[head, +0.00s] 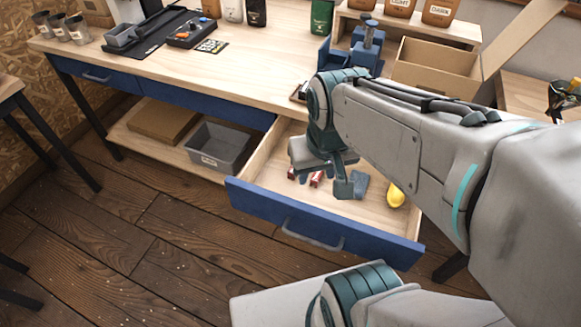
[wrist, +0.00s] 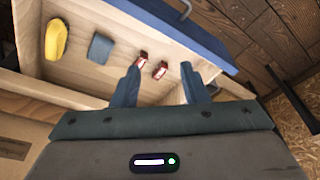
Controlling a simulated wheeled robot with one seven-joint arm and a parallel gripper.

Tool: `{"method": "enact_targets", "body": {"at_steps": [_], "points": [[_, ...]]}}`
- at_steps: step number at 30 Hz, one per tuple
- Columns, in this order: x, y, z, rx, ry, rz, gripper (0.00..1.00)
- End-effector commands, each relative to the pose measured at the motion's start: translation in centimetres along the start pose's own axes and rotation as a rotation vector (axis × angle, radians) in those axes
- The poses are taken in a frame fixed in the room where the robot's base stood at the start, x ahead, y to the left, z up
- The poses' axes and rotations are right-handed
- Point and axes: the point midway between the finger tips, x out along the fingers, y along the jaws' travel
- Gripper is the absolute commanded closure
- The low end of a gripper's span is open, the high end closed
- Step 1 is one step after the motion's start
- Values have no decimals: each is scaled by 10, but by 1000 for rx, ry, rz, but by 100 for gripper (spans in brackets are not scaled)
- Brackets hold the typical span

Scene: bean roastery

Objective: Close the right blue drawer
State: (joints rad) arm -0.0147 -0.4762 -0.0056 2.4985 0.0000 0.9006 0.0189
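The right blue drawer (head: 262,207) is pulled well out from under the workbench, with a grey bar handle (head: 312,238) on its front. The wrist view shows its blue front (wrist: 200,30) at the top and the handle (wrist: 181,10) partly cut off. My gripper (head: 345,178) is over the inside of the drawer, behind the front panel. In the wrist view its fingers (wrist: 159,84) are apart with nothing held between them. I cannot tell whether they touch the drawer. My arm hides the drawer's back right part.
The drawer holds a yellow object (head: 396,194), a blue-grey block (head: 360,184) and small red items (head: 317,178). The left blue drawer (head: 95,77) is shut. A grey bin (head: 217,146) stands on the lower shelf. Wooden floor before the drawer is clear at left.

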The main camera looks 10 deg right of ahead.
Motion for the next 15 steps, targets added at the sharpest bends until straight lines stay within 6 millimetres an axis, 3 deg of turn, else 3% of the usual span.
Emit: {"method": "enact_targets", "body": {"at_steps": [1,4,8,15], "points": [[0,0,0,0,0,0,75],[1,-1,0,-18,-9,6,100],[10,-9,0,-150,-72,53,100],[40,-41,-4,-696,-276,241,100]]}}
